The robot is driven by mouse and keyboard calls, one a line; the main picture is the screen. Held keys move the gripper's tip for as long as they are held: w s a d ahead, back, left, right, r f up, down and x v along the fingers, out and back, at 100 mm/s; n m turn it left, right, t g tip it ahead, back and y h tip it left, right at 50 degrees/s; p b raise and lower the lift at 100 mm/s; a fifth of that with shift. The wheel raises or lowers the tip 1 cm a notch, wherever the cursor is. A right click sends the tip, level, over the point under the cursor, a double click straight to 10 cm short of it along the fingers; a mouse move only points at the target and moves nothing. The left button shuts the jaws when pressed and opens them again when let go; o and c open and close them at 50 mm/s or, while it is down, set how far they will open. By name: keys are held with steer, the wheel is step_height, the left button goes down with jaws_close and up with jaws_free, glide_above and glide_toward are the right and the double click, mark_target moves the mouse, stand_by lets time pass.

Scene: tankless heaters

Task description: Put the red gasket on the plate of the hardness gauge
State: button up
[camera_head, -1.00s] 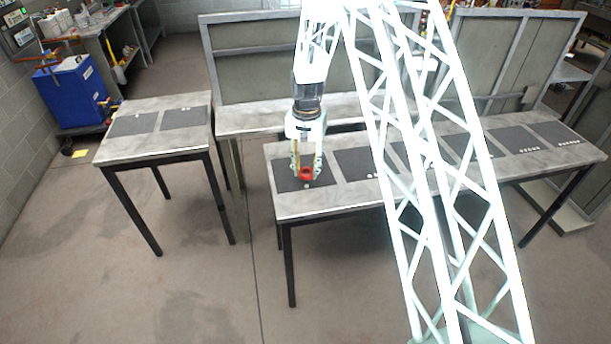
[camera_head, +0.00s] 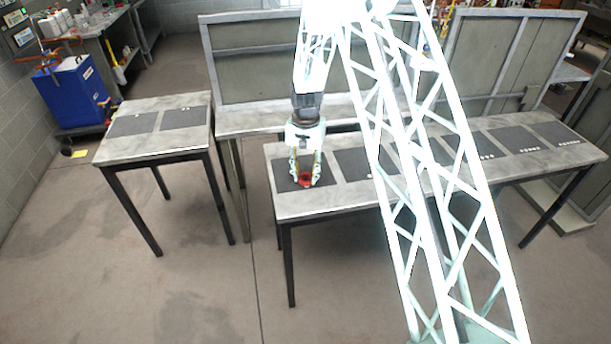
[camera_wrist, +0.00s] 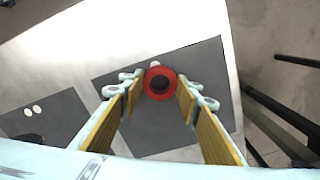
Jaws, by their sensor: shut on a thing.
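My gripper (camera_head: 305,172) points down over the leftmost dark mat (camera_head: 284,180) of the long table. I cannot tell whether the gasket touches the mat. I cannot make out a hardness gauge or its plate in either view.
The long grey table (camera_head: 340,197) carries several dark mats with white dots, partly hidden by my arm. A smaller table (camera_head: 150,146) with two dark mats stands to the left, with a floor gap between. A blue cabinet (camera_head: 72,94) stands at the far left.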

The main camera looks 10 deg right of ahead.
mark_target(306, 177)
steer(key=shift+f, duration=0.2)
steer(key=o, duration=0.8)
steer(key=shift+r, duration=0.25)
step_height(306, 177, up, 12)
steer(key=p, duration=0.1)
steer(key=shift+r, duration=0.1)
stand_by(0.9)
